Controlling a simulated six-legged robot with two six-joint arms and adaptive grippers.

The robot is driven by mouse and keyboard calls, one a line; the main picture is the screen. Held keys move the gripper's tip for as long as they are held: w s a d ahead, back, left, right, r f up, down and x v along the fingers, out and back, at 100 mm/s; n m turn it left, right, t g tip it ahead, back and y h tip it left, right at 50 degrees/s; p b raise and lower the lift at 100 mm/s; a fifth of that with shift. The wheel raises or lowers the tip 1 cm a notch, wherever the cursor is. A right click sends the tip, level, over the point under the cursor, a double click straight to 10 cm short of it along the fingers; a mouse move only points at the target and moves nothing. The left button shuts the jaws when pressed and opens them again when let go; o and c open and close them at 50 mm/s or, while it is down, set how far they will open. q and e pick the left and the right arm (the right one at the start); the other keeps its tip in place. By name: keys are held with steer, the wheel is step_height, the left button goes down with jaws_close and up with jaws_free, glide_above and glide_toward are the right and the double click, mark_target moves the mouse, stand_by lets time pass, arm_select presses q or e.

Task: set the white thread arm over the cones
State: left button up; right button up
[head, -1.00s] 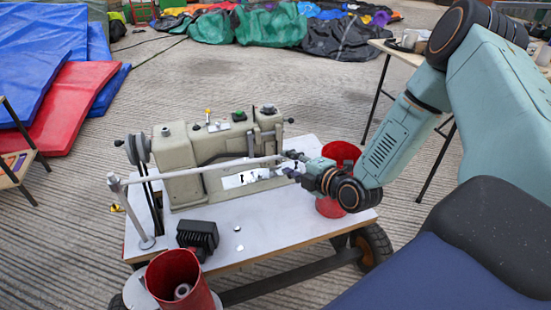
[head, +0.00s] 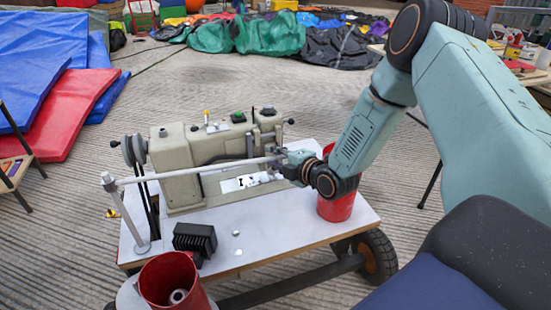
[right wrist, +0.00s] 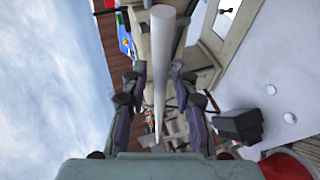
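The white thread arm (head: 200,171) is a long pale rod. It runs from the top of an upright post (head: 125,205) at the left, across the front of the beige sewing machine (head: 195,160). My right gripper (head: 277,161) is at the rod's right end. In the right wrist view the rod (right wrist: 162,60) lies between my two fingers (right wrist: 160,75), with narrow gaps, and the fingers look open. A pale round piece, perhaps a thread cone (head: 178,296), sits inside the front red bin (head: 165,271). My left gripper is not in view.
The machine stands on a white-topped wheeled cart (head: 285,230). A black box (head: 195,238) sits near its front edge. Another red bin (head: 337,207) stands at the right beside my arm. Blue and red mats (head: 75,105) lie at the left.

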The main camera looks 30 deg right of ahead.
jaws_close()
stand_by(0.4)
steer(key=shift+s, duration=0.1)
